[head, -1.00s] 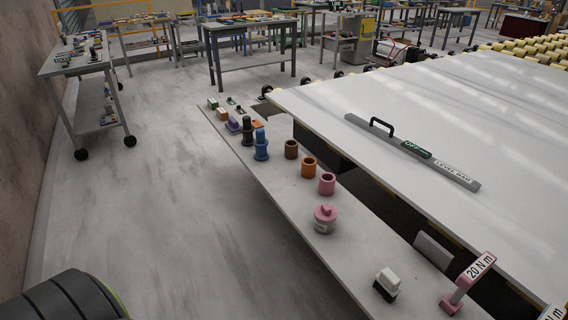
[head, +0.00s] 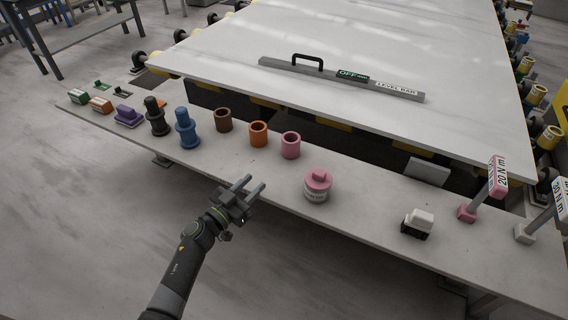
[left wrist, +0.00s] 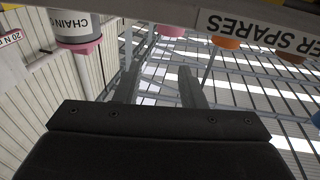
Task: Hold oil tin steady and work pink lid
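The oil tin (head: 316,190) is a small white tin with a pink lid (head: 318,178) on top. It stands upright on the narrow stone ledge in the head view. My left gripper (head: 256,187) is open and empty, to the left of the tin and apart from it, near the ledge's front edge. In the left wrist view, upside down, a white tin marked "CHAIN O" (left wrist: 72,24) with a pink part shows at the upper left, beyond the open fingers (left wrist: 160,85). My right gripper is not in view.
Pink (head: 291,145), orange (head: 258,134) and brown (head: 223,120) cups stand behind and left of the tin. Blue (head: 187,130) and black (head: 156,117) stepped pieces stand further left. A white-and-black block (head: 418,222) and a pink torque tool (head: 486,190) stand right. A level bar (head: 340,78) lies on the slab.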

